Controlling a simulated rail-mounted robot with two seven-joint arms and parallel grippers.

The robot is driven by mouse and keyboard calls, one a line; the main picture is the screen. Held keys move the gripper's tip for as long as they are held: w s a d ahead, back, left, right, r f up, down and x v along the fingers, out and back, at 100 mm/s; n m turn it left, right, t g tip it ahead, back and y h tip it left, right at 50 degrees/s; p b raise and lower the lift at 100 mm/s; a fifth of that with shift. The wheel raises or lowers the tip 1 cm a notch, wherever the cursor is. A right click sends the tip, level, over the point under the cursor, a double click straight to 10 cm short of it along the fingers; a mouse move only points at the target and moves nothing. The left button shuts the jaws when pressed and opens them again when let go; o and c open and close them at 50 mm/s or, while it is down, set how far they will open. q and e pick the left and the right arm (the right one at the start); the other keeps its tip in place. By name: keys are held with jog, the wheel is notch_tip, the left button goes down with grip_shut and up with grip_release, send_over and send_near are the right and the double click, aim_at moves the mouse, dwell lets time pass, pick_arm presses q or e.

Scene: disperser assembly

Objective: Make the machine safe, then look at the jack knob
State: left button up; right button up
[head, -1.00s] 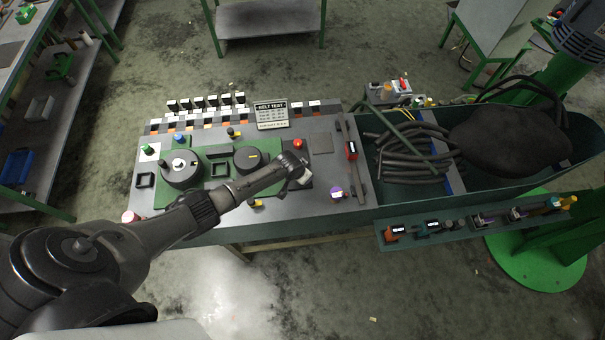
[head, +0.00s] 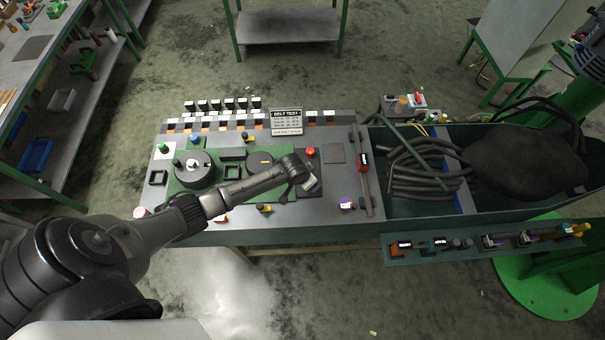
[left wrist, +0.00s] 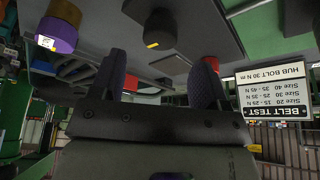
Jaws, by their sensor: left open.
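A grey panel (head: 225,222) carries several knobs and buttons. A red button (head: 310,153) sits on a dark plate near its right middle. A purple knob (head: 346,204) with a white tag is near the front right; a purple and brown knob shows in the left wrist view (left wrist: 58,32). A dark dial (head: 262,160) with a yellow mark is left of the red button. No readable label tells which knob is the jack knob. My left gripper (head: 310,186) is open over the panel, just in front of the red button. Its two fingers (left wrist: 160,82) look empty. My right gripper is not in view.
A "BELT TEST" sign (head: 286,121) stands at the panel's back. A green trough (head: 470,202) with dark hoses lies to the right. A rack of tagged tools (head: 450,255) is on the front right.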

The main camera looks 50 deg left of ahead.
pick_arm(q)
jog(key=v, duration=0.7)
jog(key=shift+r, duration=0.2)
dwell(0.4)
jog(key=s+d+r+m+t+y, duration=0.1)
jog(key=s+d+r+m, duration=0.15)
jog(key=r, duration=0.45)
jog(key=s+d+r+m+t+y, duration=0.1)
jog(key=d+r, duration=0.2)
jog(key=r, duration=0.4)
jog(key=s+d+f+n+g+h, duration=0.1)
jog(key=s+d+f, duration=0.1)
jog(key=s, duration=0.9)
jog(key=s+d+f+n+g, duration=0.1)
jog(key=s+d+f+g, duration=0.1)
jog(key=s, duration=0.9)
jog(key=shift+d+f+h, duration=0.4)
jog(key=shift+d+f, duration=0.05)
jog(key=shift+d, duration=0.5)
